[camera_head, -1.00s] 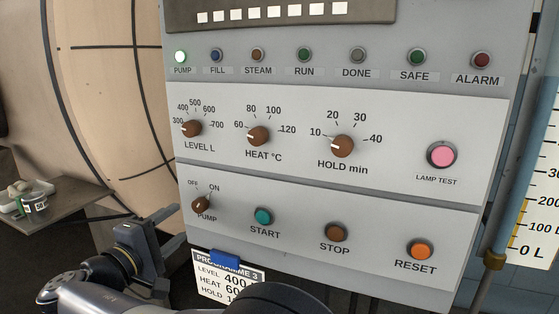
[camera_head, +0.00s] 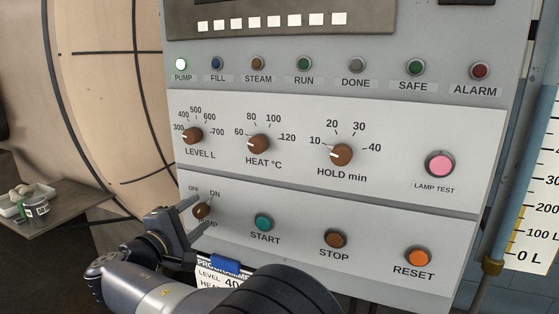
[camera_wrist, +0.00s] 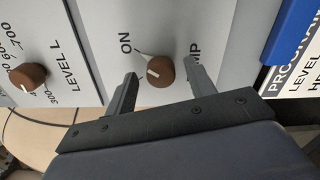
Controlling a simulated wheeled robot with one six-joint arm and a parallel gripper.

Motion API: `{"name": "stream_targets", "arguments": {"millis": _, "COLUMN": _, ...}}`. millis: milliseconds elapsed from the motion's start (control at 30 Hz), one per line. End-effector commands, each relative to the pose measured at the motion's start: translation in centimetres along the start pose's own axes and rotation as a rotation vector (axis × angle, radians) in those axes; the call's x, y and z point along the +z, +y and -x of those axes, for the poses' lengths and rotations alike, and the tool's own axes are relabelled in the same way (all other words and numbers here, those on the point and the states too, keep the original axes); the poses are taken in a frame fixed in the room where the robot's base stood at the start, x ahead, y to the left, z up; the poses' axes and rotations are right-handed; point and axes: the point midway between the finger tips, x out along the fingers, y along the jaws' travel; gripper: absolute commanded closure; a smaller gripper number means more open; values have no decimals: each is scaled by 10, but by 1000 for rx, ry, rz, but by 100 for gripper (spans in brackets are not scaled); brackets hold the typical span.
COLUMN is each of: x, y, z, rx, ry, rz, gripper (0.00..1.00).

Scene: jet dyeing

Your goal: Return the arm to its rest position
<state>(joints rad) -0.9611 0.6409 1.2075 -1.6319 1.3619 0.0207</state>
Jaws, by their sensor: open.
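My gripper (camera_head: 203,214) is at the lower left of the control panel, its two fingers apart and pointing at the panel. In the wrist view, my gripper (camera_wrist: 160,74) has one finger on each side of the brown pump knob (camera_wrist: 162,70), with visible space beside it. In the head view the pump knob (camera_head: 201,211) is partly covered by the fingers. I cannot tell exactly which label its white mark points to. The pump lamp (camera_head: 181,64) is lit white. My forearm reaches in from the bottom edge.
The panel carries the level (camera_head: 192,135), heat (camera_head: 259,144) and hold (camera_head: 341,155) knobs, and start (camera_head: 264,222), stop (camera_head: 336,239) and reset (camera_head: 418,257) buttons. A programme card (camera_head: 215,276) under a blue clip is partly hidden by my arm. A side shelf (camera_head: 62,212) stands left.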

Motion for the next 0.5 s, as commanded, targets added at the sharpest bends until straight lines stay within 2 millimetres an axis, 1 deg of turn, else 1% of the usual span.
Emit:
{"name": "stream_targets", "arguments": {"millis": 33, "x": 1, "y": 5, "z": 0, "rx": -1, "ry": 0, "rz": 35, "gripper": 48}}
{"name": "stream_targets", "arguments": {"millis": 500, "x": 1, "y": 5, "z": 0, "rx": -1, "ry": 1, "rz": 359, "gripper": 48}}
